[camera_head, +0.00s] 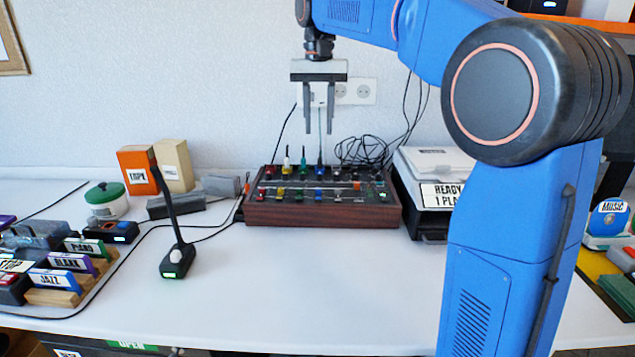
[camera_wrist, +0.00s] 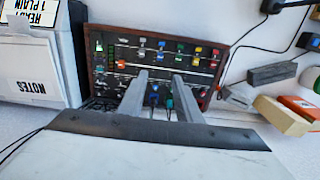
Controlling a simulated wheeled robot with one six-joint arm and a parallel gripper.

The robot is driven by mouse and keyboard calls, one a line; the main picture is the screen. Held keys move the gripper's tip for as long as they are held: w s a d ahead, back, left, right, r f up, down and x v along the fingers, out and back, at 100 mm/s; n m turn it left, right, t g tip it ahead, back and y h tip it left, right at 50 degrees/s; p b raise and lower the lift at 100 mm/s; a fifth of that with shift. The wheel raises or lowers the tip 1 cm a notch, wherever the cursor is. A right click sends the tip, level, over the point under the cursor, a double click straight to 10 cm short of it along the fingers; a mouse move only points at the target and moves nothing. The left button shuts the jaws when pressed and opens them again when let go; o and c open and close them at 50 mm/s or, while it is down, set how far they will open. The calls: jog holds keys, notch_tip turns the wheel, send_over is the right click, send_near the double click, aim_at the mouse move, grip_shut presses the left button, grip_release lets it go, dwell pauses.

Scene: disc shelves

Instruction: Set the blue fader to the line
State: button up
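A wood-sided mixer (camera_head: 322,214) stands on the white table below my gripper. Coloured caps sit across its black panel. The blue fader cap (camera_head: 320,193) is near the middle of the row; it also shows in the wrist view (camera_wrist: 161,43), between green and white caps. A pale line crosses the panel, but I cannot tell the blue fader's mark from it. My gripper (camera_head: 319,131) is above the mixer, pointing down, its two fingers apart with nothing between them. In the wrist view its fingers (camera_wrist: 160,76) overlap the panel, with blue and teal plugs seen between them.
Cable plugs (camera_head: 303,160) stand up along the mixer's back edge. A grey-white machine (camera_head: 435,175) is close on its right. A black microphone (camera_head: 176,258) and boxes (camera_head: 137,172) stand left. The table in front of the mixer is clear.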

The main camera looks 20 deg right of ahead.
aim_at(319, 189)
notch_tip(319, 189, down, 17)
jog(key=shift+f, duration=0.1)
dwell(0.5)
grip_shut()
